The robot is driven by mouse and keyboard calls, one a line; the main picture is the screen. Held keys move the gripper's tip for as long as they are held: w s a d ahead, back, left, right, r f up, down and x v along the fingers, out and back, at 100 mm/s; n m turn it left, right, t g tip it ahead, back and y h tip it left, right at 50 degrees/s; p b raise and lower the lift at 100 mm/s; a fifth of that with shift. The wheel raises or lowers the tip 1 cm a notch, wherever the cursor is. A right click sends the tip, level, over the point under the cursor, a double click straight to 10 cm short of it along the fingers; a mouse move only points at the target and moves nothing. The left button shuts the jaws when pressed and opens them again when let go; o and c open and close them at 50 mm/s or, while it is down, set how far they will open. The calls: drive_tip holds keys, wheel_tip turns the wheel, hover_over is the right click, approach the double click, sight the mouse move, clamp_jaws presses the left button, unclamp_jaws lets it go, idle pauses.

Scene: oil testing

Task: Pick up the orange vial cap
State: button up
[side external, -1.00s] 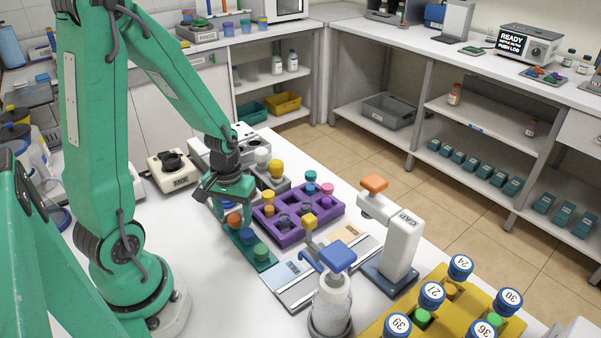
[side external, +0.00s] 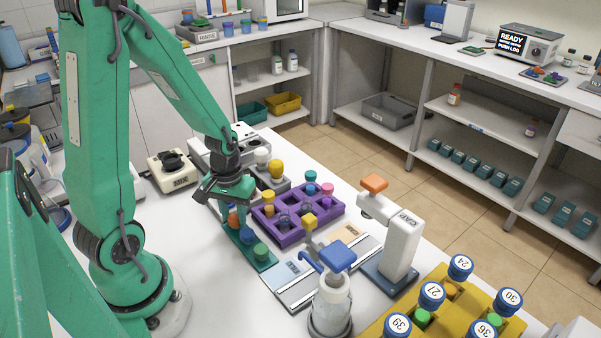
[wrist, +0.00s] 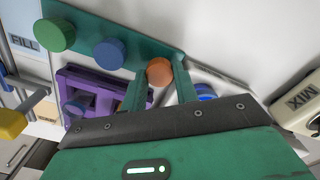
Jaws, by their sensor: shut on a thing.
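The orange vial cap (wrist: 159,71) sits between the two green fingers of my gripper (wrist: 160,85) in the wrist view. The fingers are shut on it from both sides. In the side view my gripper (side external: 229,208) is low over the green cap strip (side external: 262,264), and the orange cap (side external: 233,217) shows partly beneath it. The cap is at the strip; I cannot tell whether it touches it. A blue cap (side external: 247,236) and a green cap (side external: 261,251) stand in line nearer the camera. Another blue cap (wrist: 205,92) is beside the right finger in the wrist view.
A purple rack (side external: 290,238) with vials stands close to the right of the strip. The FILL and CAP mats and a bottle with a blue top (side external: 331,300) are in front. A MIX device (side external: 172,171) stands behind. The white CAP device (side external: 402,240) is at right.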

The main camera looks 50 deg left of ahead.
sight(235, 217)
drive_tip(key=shift+r, duration=0.15)
drive_tip(key=shift+r, duration=1.75)
drive_tip(key=d+r, duration=0.2)
drive_tip(key=d, duration=0.1)
drive_tip(key=s+d+r, duration=0.1)
drive_tip(key=d+r, duration=0.1)
drive_tip(key=d, duration=0.2)
drive_tip(key=s+d+r, duration=0.1)
drive_tip(key=d+r, duration=0.2)
drive_tip(key=d, duration=0.1)
drive_tip(key=shift+s+d+r, duration=0.1)
drive_tip(key=shift+d, duration=0.15)
drive_tip(key=w+d, duration=0.4)
drive_tip(key=w+d+r, duration=0.1)
drive_tip(key=w+d, duration=0.3)
drive_tip(key=w+d+r, duration=0.1)
drive_tip(key=w+d, duration=0.3)
drive_tip(key=shift+w+d+r, duration=0.2)
drive_tip(key=shift+w+d, duration=0.1)
drive_tip(key=shift+f, duration=0.1)
